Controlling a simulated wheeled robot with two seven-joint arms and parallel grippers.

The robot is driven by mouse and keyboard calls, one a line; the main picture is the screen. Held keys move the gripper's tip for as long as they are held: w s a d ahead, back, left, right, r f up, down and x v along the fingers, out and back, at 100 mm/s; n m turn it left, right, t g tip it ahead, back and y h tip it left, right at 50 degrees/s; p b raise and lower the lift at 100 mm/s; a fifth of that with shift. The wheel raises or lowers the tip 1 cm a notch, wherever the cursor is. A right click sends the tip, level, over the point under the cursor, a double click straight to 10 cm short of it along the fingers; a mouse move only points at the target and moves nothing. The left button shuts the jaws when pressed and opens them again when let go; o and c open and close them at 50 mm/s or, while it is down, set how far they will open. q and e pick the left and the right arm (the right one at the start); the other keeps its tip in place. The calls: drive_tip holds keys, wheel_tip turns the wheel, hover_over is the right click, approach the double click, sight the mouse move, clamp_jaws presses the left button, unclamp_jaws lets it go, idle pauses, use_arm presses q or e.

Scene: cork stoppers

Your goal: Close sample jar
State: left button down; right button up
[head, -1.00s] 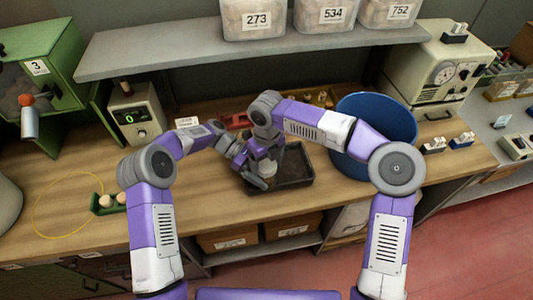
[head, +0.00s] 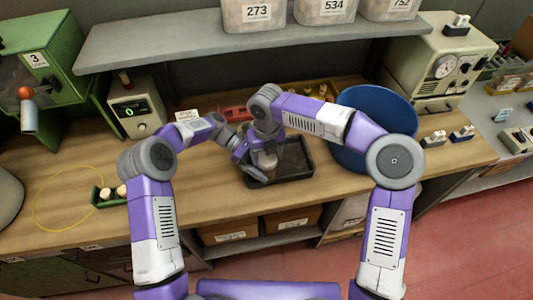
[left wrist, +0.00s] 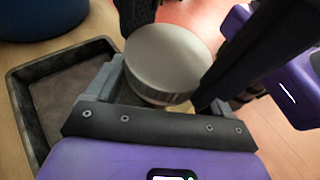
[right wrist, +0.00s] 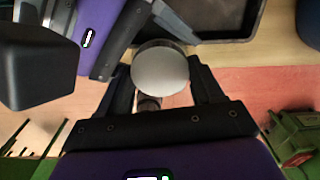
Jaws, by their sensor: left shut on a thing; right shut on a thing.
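The sample jar's round grey lid shows between the grippers in the left wrist view (left wrist: 167,58) and the right wrist view (right wrist: 160,70). In the head view the lid (head: 267,160) is a small pale disc above the near left part of the black tray. My right gripper (right wrist: 160,78) is shut on the lid, with a dark finger on each side. My left gripper (left wrist: 155,95) is shut on the jar (right wrist: 149,103) beneath it; its grey fingers lie lower. The jar is mostly hidden, and I cannot tell whether the lid is fully seated.
The black tray (head: 300,176) lies on the wooden bench, with a blue bin (head: 352,160) to its right. A green holder with corks (head: 108,203) and a yellow loop (head: 40,222) are at the left. A small meter (head: 135,118) stands behind. A shelf (head: 180,44) overhangs the back.

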drive_tip(key=o, duration=1.2)
drive_tip(key=shift+r, duration=2.3)
drive_tip(key=shift+c, duration=1)
drive_tip(key=shift+r, duration=0.2)
drive_tip(key=shift+c, duration=0.5)
drive_tip(key=shift+r+n, duration=1.5)
drive_tip(key=shift+n, duration=0.1)
